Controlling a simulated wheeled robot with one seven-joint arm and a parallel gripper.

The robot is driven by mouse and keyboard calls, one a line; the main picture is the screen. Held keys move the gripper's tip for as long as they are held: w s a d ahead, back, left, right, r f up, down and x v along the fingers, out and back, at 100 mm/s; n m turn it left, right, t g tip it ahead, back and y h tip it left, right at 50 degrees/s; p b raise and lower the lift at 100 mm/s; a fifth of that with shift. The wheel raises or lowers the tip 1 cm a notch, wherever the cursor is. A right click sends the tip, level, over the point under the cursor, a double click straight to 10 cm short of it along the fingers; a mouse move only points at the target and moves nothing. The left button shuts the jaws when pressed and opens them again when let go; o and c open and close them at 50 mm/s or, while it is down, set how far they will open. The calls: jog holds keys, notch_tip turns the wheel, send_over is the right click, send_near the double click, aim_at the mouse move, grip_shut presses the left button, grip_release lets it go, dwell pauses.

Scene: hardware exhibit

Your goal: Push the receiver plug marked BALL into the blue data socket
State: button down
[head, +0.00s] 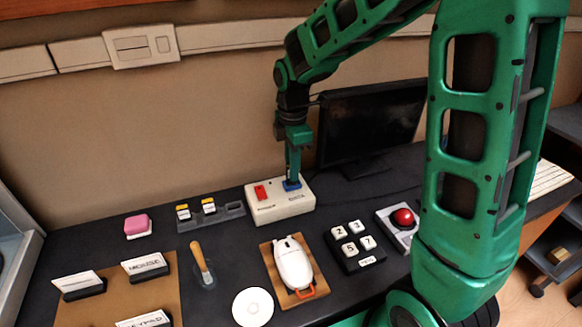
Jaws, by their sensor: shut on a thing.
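My gripper (292,176) points straight down at the blue data socket (287,187) on the white box (285,207). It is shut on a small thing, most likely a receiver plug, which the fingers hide. I cannot read its mark or tell how deep it sits in the socket. The box also has a red part (260,193) marked POWER on its left. Two plugs with yellow and white labels, a left one (183,211) and a right one (208,205), stand in the grey holder (235,209), whose right end is empty.
A white mouse (292,262) on a brown board, a number keypad (355,245) and a red trackball (403,218) lie in front. A dark monitor (370,125) stands close to the right of my arm. A wooden-handled tool (202,260) and a white disc (253,307) lie front left.

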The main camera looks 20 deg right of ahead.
jog(key=shift+f, duration=0.75)
dwell(0.5)
jog(key=c, duration=1.2)
grip_release()
jog(key=shift+r, duration=0.1)
jog(key=shift+r, duration=3.4)
